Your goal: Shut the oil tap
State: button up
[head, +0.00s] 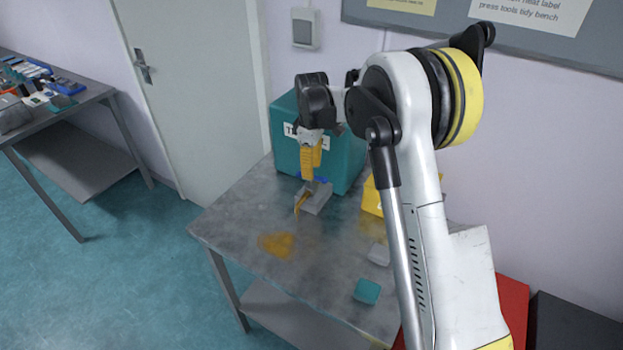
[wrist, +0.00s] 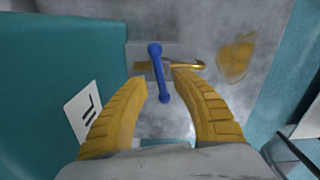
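The oil tap has a blue lever handle (wrist: 160,72) with rounded ends and a brass spout (wrist: 190,65). In the wrist view the handle runs nearly up and down the picture, crosswise to the spout. The spout also shows in the head view (head: 300,204), in front of the teal tank (head: 346,160). My gripper (wrist: 160,77) has its yellow fingers apart, one on each side of the handle. I cannot tell whether either finger touches it. In the head view my gripper (head: 310,172) points down over the tap, and blue shows on both sides of it.
An amber oil puddle (head: 277,244) lies on the metal bench (head: 240,208), left of a grey block (head: 319,198) under the tap. A yellow object (head: 371,196), a pale piece (head: 379,254) and a teal piece (head: 367,291) are to the right. The bench's front left is clear.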

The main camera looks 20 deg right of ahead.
jog(key=shift+f, duration=1.7)
jog(key=shift+c, duration=0.5)
grip_shut()
jog(key=shift+m+b, duration=0.4)
jog(key=shift+m, duration=0.9)
